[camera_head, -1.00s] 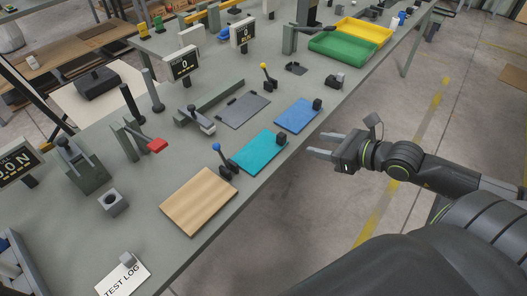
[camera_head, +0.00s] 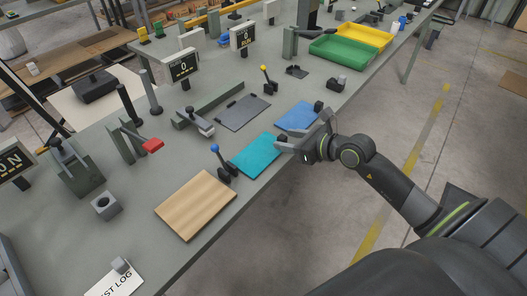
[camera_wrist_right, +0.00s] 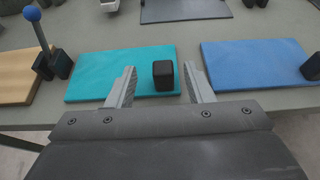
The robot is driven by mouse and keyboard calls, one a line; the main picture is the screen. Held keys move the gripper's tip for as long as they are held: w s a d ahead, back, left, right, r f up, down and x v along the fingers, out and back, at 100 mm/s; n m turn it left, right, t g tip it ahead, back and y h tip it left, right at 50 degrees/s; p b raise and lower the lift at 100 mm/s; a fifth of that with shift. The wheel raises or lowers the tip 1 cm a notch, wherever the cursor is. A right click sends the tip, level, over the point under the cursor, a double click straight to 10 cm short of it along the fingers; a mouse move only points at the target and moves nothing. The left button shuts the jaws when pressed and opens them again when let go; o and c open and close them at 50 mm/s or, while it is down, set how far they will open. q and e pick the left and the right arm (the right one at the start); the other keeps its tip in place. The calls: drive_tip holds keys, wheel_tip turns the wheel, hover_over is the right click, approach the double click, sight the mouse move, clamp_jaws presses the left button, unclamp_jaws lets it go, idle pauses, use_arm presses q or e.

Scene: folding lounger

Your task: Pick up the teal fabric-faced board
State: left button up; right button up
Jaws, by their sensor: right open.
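The teal fabric-faced board (camera_head: 256,155) lies flat near the front edge of the bench. It also shows in the right wrist view (camera_wrist_right: 110,73), with a small black block (camera_wrist_right: 164,75) standing on its right part. My right gripper (camera_head: 283,145) is over the board's right end in the head view and hides that end. In the right wrist view, the open fingers (camera_wrist_right: 159,86) are on either side of the black block, with gaps showing between them and it. I cannot tell how high the fingertips are. My left gripper is not in view.
A blue board (camera_head: 297,115) lies to the right and a wooden board (camera_head: 197,204) to the left. A blue-knobbed lever (camera_head: 218,158) stands between the wooden and teal boards. A dark grey plate (camera_head: 243,112) lies behind. The floor in front is clear.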

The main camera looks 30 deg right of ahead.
sight(260, 149)
drive_tip(key=x, duration=0.4)
drive_tip(key=shift+d+f, duration=0.15)
drive_tip(key=shift+c, duration=0.2)
clamp_jaws()
